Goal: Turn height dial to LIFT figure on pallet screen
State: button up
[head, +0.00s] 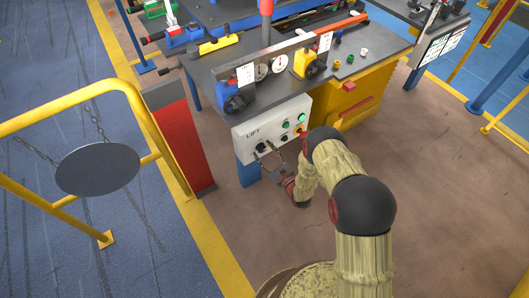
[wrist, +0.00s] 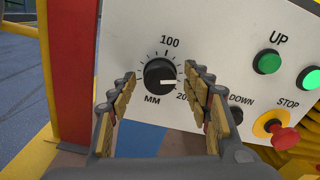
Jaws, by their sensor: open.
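The height dial (wrist: 158,74) is a round black knob on a white panel (wrist: 215,30), with tick marks, "100" above and "MM" below. Its white pointer mark faces right, towards a figure starting "20" that the right finger partly covers. In the head view the panel (head: 252,150) is marked LIFT. My gripper (wrist: 160,76) is open, with one finger on each side of the dial; I cannot tell whether they touch it. In the head view my gripper (head: 269,158) is at the panel's lower front. I cannot make out a pallet screen with a LIFT figure.
A red post (head: 183,140) and yellow railing (head: 150,120) stand left of the bench. Brown floor right of my arm is clear.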

jog(key=v, duration=1.2)
dwell(0.3)
